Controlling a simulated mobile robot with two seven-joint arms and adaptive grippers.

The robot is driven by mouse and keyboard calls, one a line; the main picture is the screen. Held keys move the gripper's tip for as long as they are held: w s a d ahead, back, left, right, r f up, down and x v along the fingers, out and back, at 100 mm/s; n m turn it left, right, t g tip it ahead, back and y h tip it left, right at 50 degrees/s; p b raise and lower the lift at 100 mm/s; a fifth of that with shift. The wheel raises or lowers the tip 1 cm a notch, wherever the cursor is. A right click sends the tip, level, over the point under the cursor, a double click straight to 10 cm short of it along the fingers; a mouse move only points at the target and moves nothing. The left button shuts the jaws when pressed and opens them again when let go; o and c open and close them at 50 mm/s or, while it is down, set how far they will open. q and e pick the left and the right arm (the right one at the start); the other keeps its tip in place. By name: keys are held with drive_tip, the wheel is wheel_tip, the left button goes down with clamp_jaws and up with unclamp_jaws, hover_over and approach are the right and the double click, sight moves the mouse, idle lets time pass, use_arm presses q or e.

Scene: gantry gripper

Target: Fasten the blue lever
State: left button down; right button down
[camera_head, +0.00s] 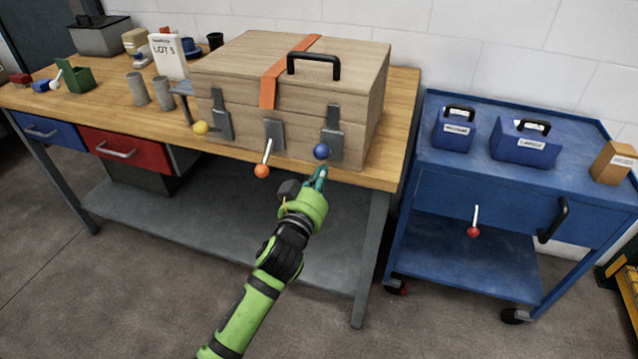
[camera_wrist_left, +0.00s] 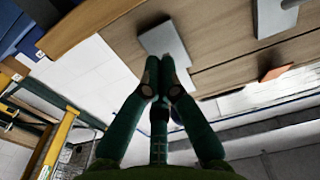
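A wooden chest (camera_head: 300,85) stands on the workbench with several grey latches along its front. The blue lever (camera_head: 321,151) shows as a blue ball at the right front latch (camera_head: 333,135), close to the chest face. My left gripper (camera_head: 320,172) is just below the blue ball in the head view; I cannot tell whether they touch. In the left wrist view its fingers (camera_wrist_left: 158,70) come together at the tips with nothing visible between them, in front of a grey latch plate (camera_wrist_left: 163,42). The blue ball is not visible there. My right gripper is not in view.
An orange-ball lever (camera_head: 262,170) hangs down at the chest's middle latch, left of my gripper. A yellow-ball lever (camera_head: 200,127) is at the left latch. The workbench (camera_head: 398,150) edge lies below the chest. A blue cart (camera_head: 510,190) stands to the right.

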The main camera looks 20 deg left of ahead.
use_arm(q)
drive_tip(key=s+f+p, duration=0.1)
drive_tip(key=s, duration=0.8)
drive_tip(key=shift+a+f, duration=0.15)
drive_tip(key=shift+f, duration=0.15)
idle(0.6)
drive_tip(key=s+f+m+g, duration=0.1)
drive_tip(key=s+f+g, duration=0.25)
drive_tip(key=f, duration=0.75)
drive_tip(key=s+f+g, duration=0.2)
drive_tip(key=s+f, duration=0.2)
drive_tip(key=f, duration=0.8)
drive_tip(key=s+f+m+g, duration=0.1)
drive_tip(key=s+f+g, duration=0.2)
drive_tip(key=f, duration=0.8)
drive_tip(key=s+a+f+g, duration=0.2)
drive_tip(key=s+f, duration=0.4)
drive_tip(key=s, duration=0.4)
drive_tip(key=s+a+f+g+p, duration=0.1)
drive_tip(key=s+a+f+g, duration=0.1)
drive_tip(key=s+f, duration=0.4)
drive_tip(key=s+a+f+g, duration=0.2)
drive_tip(key=s+f+g, duration=0.2)
drive_tip(key=s, duration=1.2)
wheel_tip(320, 180, down, 3)
drive_tip(key=shift+s+r+g+y, duration=0.15)
drive_tip(key=shift+s+g+y, duration=0.05)
drive_tip(key=shift+g+y, duration=0.15)
